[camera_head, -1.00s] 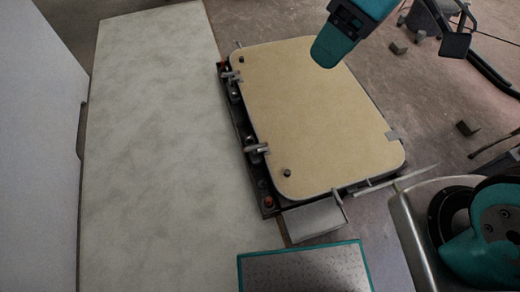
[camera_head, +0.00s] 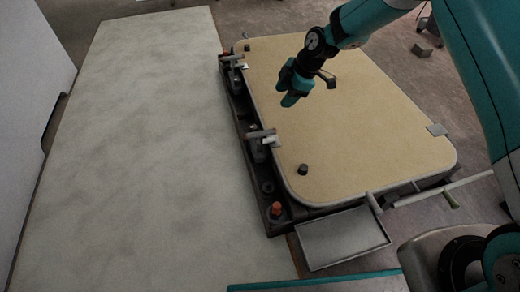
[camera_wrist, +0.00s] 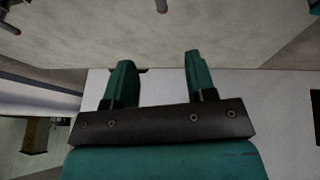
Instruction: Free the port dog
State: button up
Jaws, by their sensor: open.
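A tan hatch lid (camera_head: 350,100) with rounded corners lies in a dark frame. Two metal dogs sit along its left edge: a far one (camera_head: 232,62) and a near one (camera_head: 262,137), each with a bar reaching across the edge. I cannot tell which is the port dog. My gripper (camera_head: 286,86) is open and empty above the lid's left part, right of and between the two dogs. In the wrist view, the gripper's two teal fingers (camera_wrist: 160,68) stand apart with nothing between them; no dog is clearly seen there.
A long pale panel (camera_head: 130,120) lies left of the hatch. An orange-topped fitting (camera_head: 276,209) stands at the frame's near-left corner.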

jog(key=b, duration=0.1)
send_near(263, 133)
jog(key=shift+n, duration=0.4)
jog(key=b+x, duration=0.7)
jog(key=x, duration=0.3)
jog(key=shift+w+a+f+b, duration=0.15)
jog(key=shift+a+f+b, duration=0.3)
jog(key=shift+f+b, duration=0.1)
jog(key=c, duration=0.8)
